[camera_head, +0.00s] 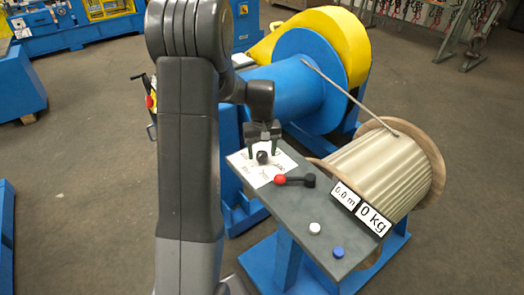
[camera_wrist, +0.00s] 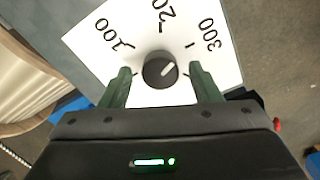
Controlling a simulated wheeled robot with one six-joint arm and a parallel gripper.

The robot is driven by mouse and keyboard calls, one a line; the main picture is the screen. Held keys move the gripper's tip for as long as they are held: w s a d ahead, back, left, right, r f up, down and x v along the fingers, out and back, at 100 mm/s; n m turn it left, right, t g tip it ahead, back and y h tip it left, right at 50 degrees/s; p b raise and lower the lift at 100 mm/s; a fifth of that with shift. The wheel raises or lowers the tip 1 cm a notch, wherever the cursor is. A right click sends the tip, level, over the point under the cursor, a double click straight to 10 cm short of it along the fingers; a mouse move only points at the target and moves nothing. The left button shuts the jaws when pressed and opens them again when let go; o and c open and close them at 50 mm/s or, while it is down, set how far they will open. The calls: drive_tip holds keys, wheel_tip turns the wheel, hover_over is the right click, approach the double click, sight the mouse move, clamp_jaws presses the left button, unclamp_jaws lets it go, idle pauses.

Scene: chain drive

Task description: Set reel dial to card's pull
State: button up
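The reel dial (camera_wrist: 160,69) is a round black knob on a white scale plate (camera_wrist: 215,75). Its light pointer mark slants to the upper right, roughly toward the 300 side. The scale shows 100, a cut-off number starting 20, and 300. My gripper (camera_wrist: 160,78) is open, with one green finger on each side of the knob and gaps between. In the head view my gripper (camera_head: 263,146) is at the knob (camera_head: 262,157), over the scale plate (camera_head: 250,175). No card with a pull figure is readable in either view.
The grey bench (camera_head: 268,205) carries a red-ended lever (camera_head: 296,180), a white button (camera_head: 314,228) and a blue button (camera_head: 338,252). Displays read 0.0 m (camera_head: 345,195) and 0 kg (camera_head: 373,219). A cable reel (camera_head: 375,170) and a blue drum (camera_head: 290,85) stand close behind.

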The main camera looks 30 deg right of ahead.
sight(262, 153)
wheel_tip(262, 153, up, 14)
idle(0.6)
drive_tip(key=shift+f, duration=0.15)
wheel_tip(262, 153, down, 14)
drive_tip(key=shift+r, duration=0.1)
idle(0.5)
idle(0.3)
